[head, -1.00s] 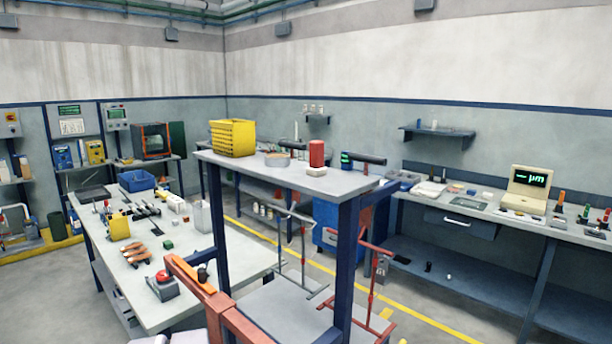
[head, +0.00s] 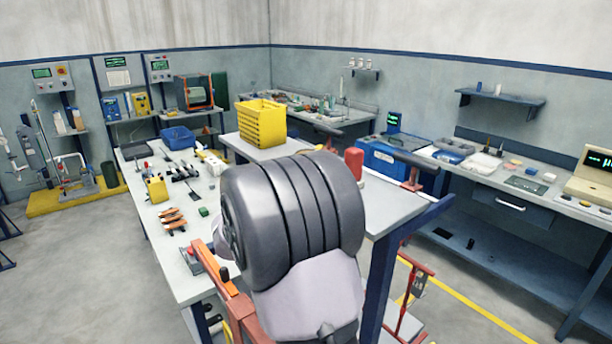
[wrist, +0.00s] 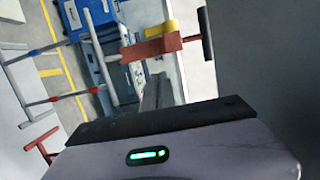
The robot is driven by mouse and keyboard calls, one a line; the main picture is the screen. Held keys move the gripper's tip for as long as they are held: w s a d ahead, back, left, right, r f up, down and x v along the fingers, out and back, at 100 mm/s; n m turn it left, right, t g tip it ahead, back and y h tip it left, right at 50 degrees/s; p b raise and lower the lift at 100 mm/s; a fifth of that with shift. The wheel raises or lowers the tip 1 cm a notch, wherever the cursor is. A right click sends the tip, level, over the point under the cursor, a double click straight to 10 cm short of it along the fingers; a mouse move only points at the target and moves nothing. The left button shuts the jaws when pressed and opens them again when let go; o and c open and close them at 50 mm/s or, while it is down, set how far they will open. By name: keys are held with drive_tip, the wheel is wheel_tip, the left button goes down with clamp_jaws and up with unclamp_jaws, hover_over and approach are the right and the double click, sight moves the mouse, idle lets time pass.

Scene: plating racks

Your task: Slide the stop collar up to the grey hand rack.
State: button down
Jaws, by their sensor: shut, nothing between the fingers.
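I cannot surely make out the stop collar. My gripper (wrist: 156,88) is shut and empty in the wrist view; its grey fingers point at a red-brown piece (wrist: 150,49) beside a yellow patch, and contact cannot be judged. A dark bar (head: 414,161) with a red bracket (head: 412,182) is at the bench top's right edge in the head view. A red hand rack (head: 414,312) shows below it. Pale rods with red lengths (wrist: 30,54) are at the left of the wrist view; which rack they belong to is unclear. My wrist hides the grey hand rack in the head view.
A yellow crate (head: 261,124) and a red cylinder (head: 354,162) stand on the raised bench top. A long table (head: 142,187) with tools lies left. A wall bench with a beige monitor (head: 596,172) runs along the right. Open floor lies left.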

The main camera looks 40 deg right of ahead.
drive_tip(key=w+d+p, duration=0.1)
drive_tip(key=w+d, duration=0.4)
drive_tip(key=d, duration=0.2)
drive_tip(key=shift+d, duration=0.4)
drive_tip(key=shift+f, duration=0.15)
drive_tip(key=shift+w+b, duration=0.75)
drive_tip(key=shift+b, duration=0.05)
